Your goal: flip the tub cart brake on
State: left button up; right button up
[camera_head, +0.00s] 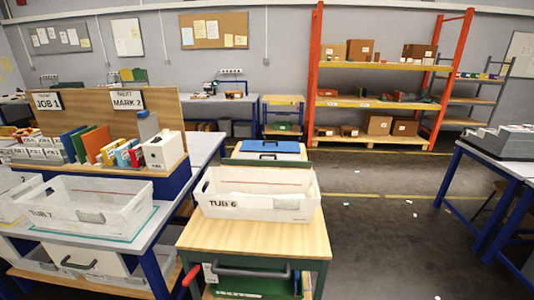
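The tub cart (255,240) stands front and centre, with a wooden top on a green frame. A white tub marked TUB 6 (255,208) sits on its top. A red lever (192,275) sticks out at the cart's lower left front corner and may be the brake; its setting cannot be told. A grey handle (250,273) runs across the cart's front. Neither of my grippers is in view.
A table at left holds a white tub marked TUB 7 (90,214) close beside the cart. Behind it are several coloured binders (92,143). A blue-legged table (490,160) stands at right. The floor (380,240) right of the cart is mostly clear.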

aim_at(187, 281)
jog(key=i+l+u, duration=0.1)
jog(key=l, duration=0.35)
jog(key=i+l+u, duration=0.1)
jog(key=i+l, duration=0.15)
jog(key=l, duration=0.2)
jog(key=i+l+u, duration=0.15)
jog(key=l, duration=0.35)
jog(key=i+l+u, duration=0.1)
jog(key=l, duration=0.35)
jog(key=i+l+u, duration=0.1)
jog(key=l, duration=0.4)
jog(key=i+l+u, duration=0.1)
jog(key=i+l, duration=0.15)
jog(key=i+l+u, duration=0.15)
jog(key=l, duration=0.35)
jog(key=i+l+u, duration=0.1)
jog(key=i+l, duration=0.25)
